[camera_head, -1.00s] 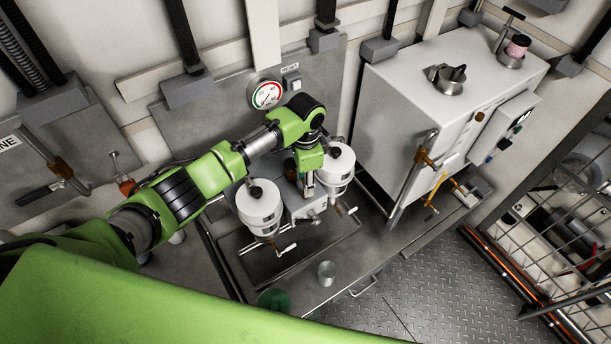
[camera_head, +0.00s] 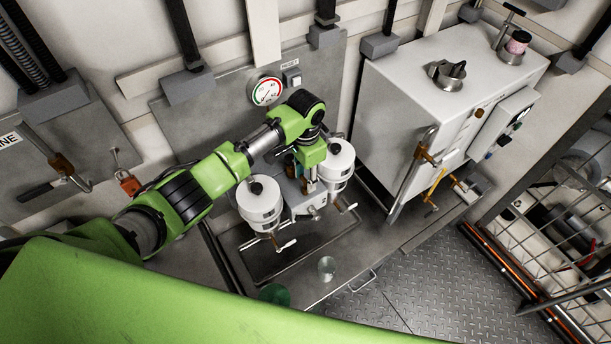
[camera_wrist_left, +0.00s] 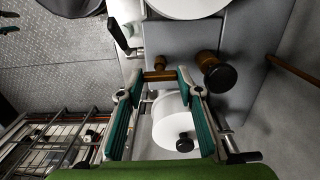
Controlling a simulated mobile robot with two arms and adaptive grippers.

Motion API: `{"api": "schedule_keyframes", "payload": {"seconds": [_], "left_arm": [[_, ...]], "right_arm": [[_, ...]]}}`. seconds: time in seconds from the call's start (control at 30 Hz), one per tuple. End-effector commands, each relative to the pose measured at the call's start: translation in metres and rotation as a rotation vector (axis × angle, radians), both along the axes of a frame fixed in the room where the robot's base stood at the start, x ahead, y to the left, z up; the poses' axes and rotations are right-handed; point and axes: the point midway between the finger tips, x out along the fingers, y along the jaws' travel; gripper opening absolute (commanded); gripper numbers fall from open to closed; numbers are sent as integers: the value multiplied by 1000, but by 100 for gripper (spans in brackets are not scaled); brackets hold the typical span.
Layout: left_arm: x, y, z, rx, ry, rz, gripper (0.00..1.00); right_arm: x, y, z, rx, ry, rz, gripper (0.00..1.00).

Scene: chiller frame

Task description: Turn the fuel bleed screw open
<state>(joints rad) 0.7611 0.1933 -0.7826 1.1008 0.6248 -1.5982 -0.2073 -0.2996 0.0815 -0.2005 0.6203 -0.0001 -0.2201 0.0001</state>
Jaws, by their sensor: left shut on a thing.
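In the left wrist view a small brass crossbar (camera_wrist_left: 160,75), which looks like the fuel bleed screw's handle, lies between the fingertips of my left gripper (camera_wrist_left: 160,73). The teal-padded fingers are shut on its two ends. In the head view the left gripper (camera_head: 309,182) points down between two white canisters, the left one (camera_head: 260,203) and the right one (camera_head: 338,162). The gripper hides the screw there. My right gripper is in neither view.
A brass stem with a black knob (camera_wrist_left: 220,76) stands close beside the fingers. A clear cup (camera_head: 326,268) and a green round thing (camera_head: 274,294) are at the front. A white cabinet (camera_head: 390,110) stands right; a gauge (camera_head: 266,92) is behind.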

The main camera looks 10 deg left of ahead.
Motion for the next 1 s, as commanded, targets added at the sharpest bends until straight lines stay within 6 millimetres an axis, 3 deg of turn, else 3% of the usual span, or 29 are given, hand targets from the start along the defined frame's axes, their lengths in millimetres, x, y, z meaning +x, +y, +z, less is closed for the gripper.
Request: {"api": "schedule_keyframes", "payload": {"seconds": [0.03,0.07,0.1,0.13,0.57,1.0], "left_arm": [[1,1,1,0,-1,3,12],[1,1,1,0,-1,3,36],[1,1,1,0,-1,3,46],[1,1,1,0,-1,2,50],[1,0,7,-1,-3,0,50],[2,0,93,-1,-5,0,50]], "right_arm": [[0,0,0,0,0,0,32],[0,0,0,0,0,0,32],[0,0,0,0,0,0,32],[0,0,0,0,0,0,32],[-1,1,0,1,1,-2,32],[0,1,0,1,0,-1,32]]}}
